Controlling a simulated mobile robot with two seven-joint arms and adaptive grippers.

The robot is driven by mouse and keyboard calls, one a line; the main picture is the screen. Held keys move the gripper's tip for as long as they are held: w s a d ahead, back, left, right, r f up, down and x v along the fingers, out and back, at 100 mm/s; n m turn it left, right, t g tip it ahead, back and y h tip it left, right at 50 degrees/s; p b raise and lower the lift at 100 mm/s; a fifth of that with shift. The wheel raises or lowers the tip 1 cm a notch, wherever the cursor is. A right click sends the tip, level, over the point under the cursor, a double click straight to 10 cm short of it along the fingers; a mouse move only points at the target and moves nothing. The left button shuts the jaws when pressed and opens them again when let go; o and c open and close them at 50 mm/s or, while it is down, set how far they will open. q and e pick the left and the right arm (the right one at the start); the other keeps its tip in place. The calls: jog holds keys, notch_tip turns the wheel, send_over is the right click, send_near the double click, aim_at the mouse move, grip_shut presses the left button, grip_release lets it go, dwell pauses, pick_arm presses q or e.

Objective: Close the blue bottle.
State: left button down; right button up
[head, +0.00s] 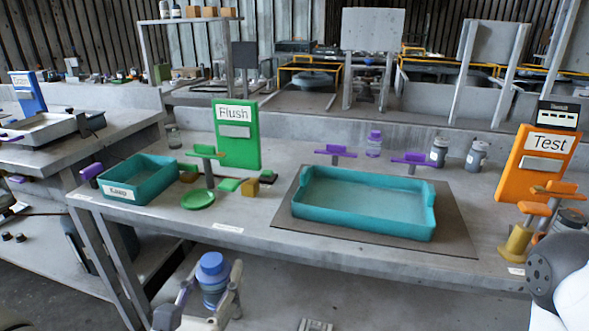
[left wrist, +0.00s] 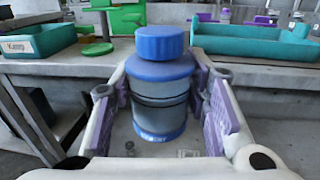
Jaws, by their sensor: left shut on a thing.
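The blue bottle (head: 211,283) is upright between the fingers of my left gripper (head: 210,290), low in front of the table's front edge. In the left wrist view the bottle (left wrist: 160,100) has a grey-blue body with a blue shoulder and base. A round blue cap (left wrist: 160,42) sits on top of it. I cannot tell whether the cap is fully seated. The purple pads of my left gripper (left wrist: 165,112) are shut on the bottle's sides. My right gripper is out of view; a white and grey part of my arm shows at the lower right.
The grey table (head: 245,238) carries a teal Keep bin (head: 125,191), a green Flush sign (head: 236,150), a green dish (head: 198,200), a large teal tray (head: 360,226) and an orange Test sign (head: 535,165). A purple-capped bottle (head: 374,145) and grey jars (head: 476,156) stand behind.

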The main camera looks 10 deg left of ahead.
pick_arm(q)
jog(key=s+d+f+m+g+h, duration=0.1)
jog(key=d+m+g+h, duration=0.3)
jog(key=d+m+h, duration=0.4)
jog(key=d+h, duration=0.3)
jog(key=d, duration=0.1)
jog(key=shift+s+d+f+h, duration=0.3)
jog(key=shift+s+d+f, duration=0.05)
jog(key=shift+f, duration=0.05)
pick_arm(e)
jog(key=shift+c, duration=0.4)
